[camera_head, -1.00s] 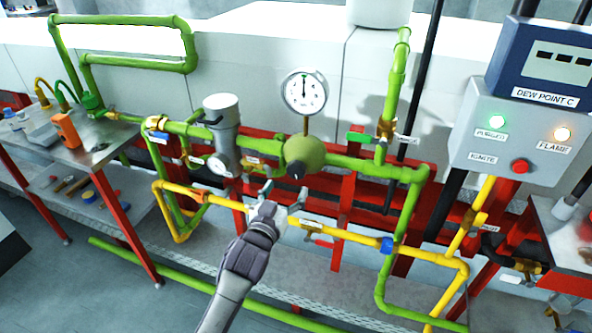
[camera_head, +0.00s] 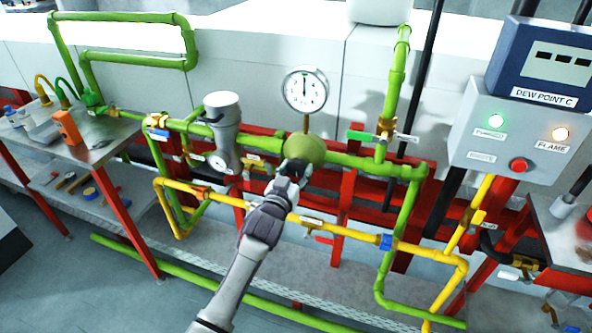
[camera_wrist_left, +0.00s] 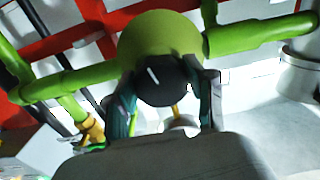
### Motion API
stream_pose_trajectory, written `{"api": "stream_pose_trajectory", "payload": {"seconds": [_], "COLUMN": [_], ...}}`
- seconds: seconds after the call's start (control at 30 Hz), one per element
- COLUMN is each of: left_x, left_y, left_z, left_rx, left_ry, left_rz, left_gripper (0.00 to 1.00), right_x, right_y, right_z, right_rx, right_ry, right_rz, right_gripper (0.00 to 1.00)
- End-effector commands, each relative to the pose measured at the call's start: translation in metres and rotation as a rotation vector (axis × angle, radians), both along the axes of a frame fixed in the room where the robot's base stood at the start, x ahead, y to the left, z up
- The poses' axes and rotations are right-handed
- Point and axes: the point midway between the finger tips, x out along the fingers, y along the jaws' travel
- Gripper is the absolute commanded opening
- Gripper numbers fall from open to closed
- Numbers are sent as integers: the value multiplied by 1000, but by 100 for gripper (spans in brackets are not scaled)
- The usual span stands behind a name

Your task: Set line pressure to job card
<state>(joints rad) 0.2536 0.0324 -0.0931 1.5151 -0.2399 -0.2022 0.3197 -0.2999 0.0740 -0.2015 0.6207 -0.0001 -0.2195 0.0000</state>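A green regulator body (camera_head: 305,150) sits on the green pipe, with a black knob (camera_wrist_left: 165,82) on its front carrying a white index line. My left gripper (camera_head: 293,172) is at this knob. In the left wrist view its two fingers (camera_wrist_left: 168,103) stand one on each side of the knob, close to it; whether they press on it I cannot tell. The round line gauge (camera_head: 306,90) stands above the regulator, its dark needle pointing about straight up; its numbers are too small to read. No job card can be made out. My right gripper is not in view.
A grey filter cylinder (camera_head: 223,130) with a small dial (camera_head: 218,162) stands left of the regulator. A green-handled valve (camera_head: 362,136) is on the right. Yellow pipe (camera_head: 345,234) runs below. A control box (camera_head: 515,135) shows green and orange lamps and a red button.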

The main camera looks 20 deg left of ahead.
Motion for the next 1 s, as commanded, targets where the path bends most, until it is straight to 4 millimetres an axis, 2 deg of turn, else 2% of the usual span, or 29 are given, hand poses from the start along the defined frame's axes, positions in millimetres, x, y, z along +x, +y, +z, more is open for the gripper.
{"api": "stream_pose_trajectory", "payload": {"seconds": [0.03,0.17,0.27,0.5,0.6,0.87,0.9,1.0], "left_x": [0,0,0,0,0,0,0,0], "left_y": [0,0,0,1,1,2,2,1], "left_z": [0,0,0,1,0,0,0,0], "left_rx": [0,0,22,357,446,463,463,462], "left_ry": [0,0,-1,-11,-14,-15,-15,-15], "left_rz": [0,0,0,-1,0,0,0,0], "left_gripper": [41,20,19,19,19,19,56,72], "right_x": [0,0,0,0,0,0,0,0], "right_y": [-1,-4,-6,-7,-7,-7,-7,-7], "right_z": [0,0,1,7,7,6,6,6], "right_rx": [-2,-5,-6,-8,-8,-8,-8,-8], "right_ry": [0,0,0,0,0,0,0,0], "right_rz": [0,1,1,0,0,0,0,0], "right_gripper": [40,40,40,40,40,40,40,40]}}
